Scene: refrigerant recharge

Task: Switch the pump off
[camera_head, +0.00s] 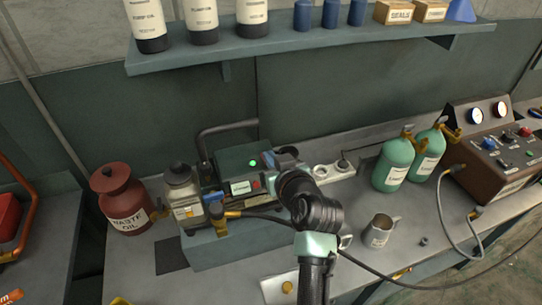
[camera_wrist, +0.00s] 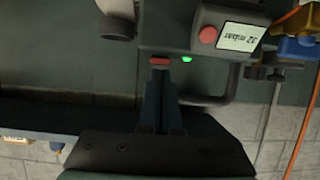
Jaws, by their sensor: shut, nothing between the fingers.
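The pump (camera_head: 236,160) is a dark green unit on a raised block on the bench, with a lit green lamp (camera_head: 252,163). Its front has a small display (camera_head: 241,187) and a red button (camera_head: 256,184). In the wrist view, the pump appears upside down: a small red switch (camera_wrist: 160,61), the lit green lamp (camera_wrist: 186,59), the round red button (camera_wrist: 208,34) and a display in mbar (camera_wrist: 241,36). My gripper (camera_wrist: 162,78) is shut and empty, its tips right at the red switch; I cannot tell whether they touch. My arm hides the pump's right side in the head view.
A waste oil can (camera_head: 125,200) and an oil bottle (camera_head: 183,195) stand left of the pump. A shelf (camera_head: 300,45) with bottles hangs above. Green cylinders (camera_head: 393,163), a metal jug (camera_head: 379,232) and a gauge panel (camera_head: 495,150) are on the right. Hoses cross the bench.

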